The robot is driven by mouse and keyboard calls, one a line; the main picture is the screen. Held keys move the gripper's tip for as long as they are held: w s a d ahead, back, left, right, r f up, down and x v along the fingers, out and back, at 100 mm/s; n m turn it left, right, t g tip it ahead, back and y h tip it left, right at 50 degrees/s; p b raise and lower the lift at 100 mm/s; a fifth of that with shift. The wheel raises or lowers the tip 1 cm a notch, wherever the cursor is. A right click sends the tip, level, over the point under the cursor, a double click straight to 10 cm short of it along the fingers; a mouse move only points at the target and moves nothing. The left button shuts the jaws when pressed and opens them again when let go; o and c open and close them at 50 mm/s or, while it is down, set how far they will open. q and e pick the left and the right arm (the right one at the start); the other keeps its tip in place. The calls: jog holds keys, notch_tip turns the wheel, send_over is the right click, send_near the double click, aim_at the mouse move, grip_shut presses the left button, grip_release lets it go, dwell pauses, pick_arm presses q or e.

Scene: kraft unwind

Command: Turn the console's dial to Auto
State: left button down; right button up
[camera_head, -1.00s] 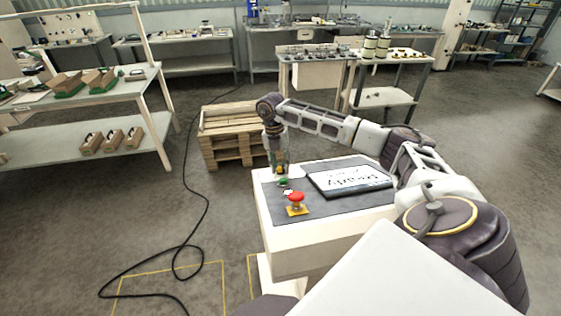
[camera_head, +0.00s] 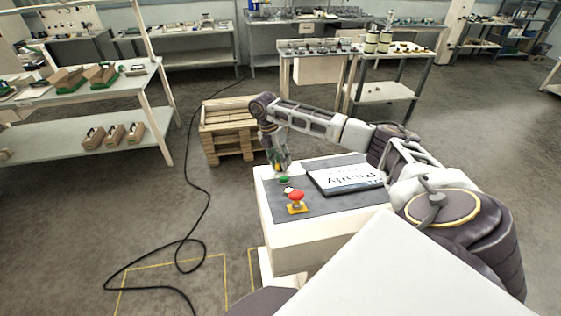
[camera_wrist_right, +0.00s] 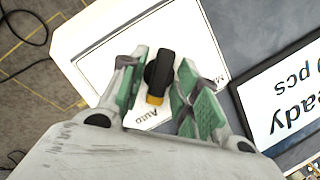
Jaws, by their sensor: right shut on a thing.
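The white and grey console (camera_head: 300,237) stands in front of me in the head view. In the right wrist view its dial (camera_wrist_right: 158,72) is a black knob with a yellow end on a white plate. The yellow end points down the picture, close to the word Auto; a label starting with M is at the right. My right gripper (camera_wrist_right: 160,88) is shut on the dial, one green-padded finger on each side. My left gripper is out of view.
On the console are a red mushroom button (camera_head: 296,196), a green button (camera_head: 284,180) and a screen (camera_head: 345,178) reading Ready. A wooden pallet stack (camera_head: 226,135) stands behind it. A black cable (camera_head: 207,200) lies on the floor at the left.

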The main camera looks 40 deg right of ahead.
jog(key=o, duration=0.7)
jog(key=shift+v, duration=6)
